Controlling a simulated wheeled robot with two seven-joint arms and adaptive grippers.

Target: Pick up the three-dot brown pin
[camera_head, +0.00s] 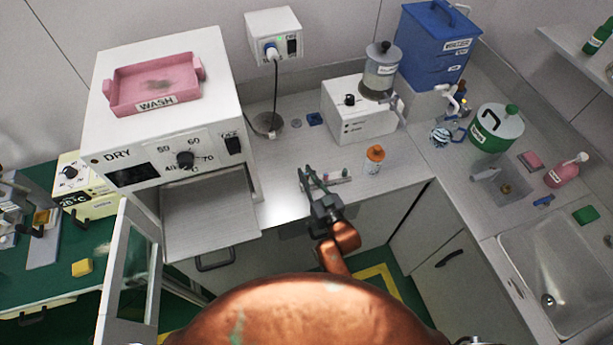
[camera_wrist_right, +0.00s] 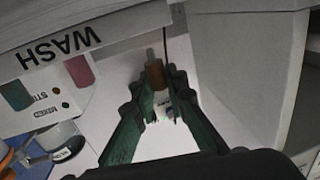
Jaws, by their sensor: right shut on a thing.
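A brown pin (camera_wrist_right: 156,75) stands between the fingers of my right gripper (camera_wrist_right: 158,95) in the right wrist view. The fingers are shut on it, and its paler narrow end sticks out beyond them. Its dots cannot be made out. My left gripper is not in view.
The dryer (camera_head: 165,115) stands left with its door (camera_head: 130,270) open and a pink wash tray (camera_head: 125,90) on top. A sink (camera_head: 555,260) is far right.

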